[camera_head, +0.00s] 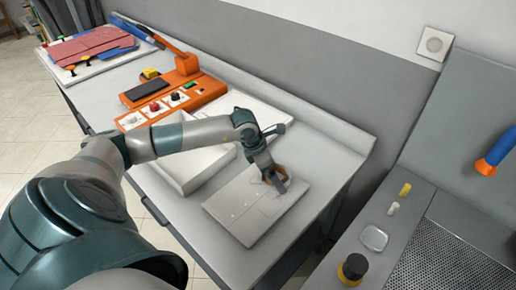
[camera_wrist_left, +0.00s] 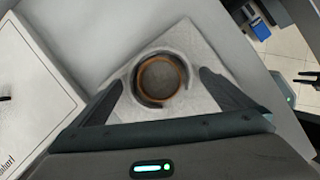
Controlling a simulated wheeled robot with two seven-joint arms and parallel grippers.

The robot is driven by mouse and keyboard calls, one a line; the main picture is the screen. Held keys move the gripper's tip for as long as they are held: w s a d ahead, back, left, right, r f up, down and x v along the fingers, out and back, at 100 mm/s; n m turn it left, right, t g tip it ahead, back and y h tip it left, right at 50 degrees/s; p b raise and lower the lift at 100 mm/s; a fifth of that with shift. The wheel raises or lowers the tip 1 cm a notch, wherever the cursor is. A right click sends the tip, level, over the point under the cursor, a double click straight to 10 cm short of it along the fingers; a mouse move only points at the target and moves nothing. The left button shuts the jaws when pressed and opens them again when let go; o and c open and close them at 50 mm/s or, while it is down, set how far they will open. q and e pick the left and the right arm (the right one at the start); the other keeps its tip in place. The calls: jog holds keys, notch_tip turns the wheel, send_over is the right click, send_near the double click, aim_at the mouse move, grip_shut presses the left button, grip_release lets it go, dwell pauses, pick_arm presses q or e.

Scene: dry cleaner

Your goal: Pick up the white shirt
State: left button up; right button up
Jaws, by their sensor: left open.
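The folded white shirt (camera_head: 245,212) lies flat on the grey counter, toward its right end. A round, brown-rimmed part that looks like its collar (camera_wrist_left: 160,78) shows in the left wrist view. My left gripper (camera_head: 279,185) is over the shirt's upper right part. Its fingers stand apart on either side of the collar in the left wrist view (camera_wrist_left: 160,95). I cannot tell whether they touch the shirt. A dark forked part at the right edge of that view may be my right gripper (camera_wrist_left: 308,77); its jaws are unclear.
An open white box (camera_head: 172,178) stands left of the shirt, partly behind my arm. Beyond are an orange control unit (camera_head: 207,92) and a board with red cloth (camera_head: 95,45). A perforated grey surface (camera_head: 450,260) with a black-and-yellow knob (camera_head: 353,268) is at right.

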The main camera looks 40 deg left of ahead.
pick_arm(q)
jog(key=shift+f, duration=0.2)
dwell(0.3)
jog(key=c, duration=1.2)
jog(key=shift+w, duration=0.1)
jog(key=shift+r, duration=0.1)
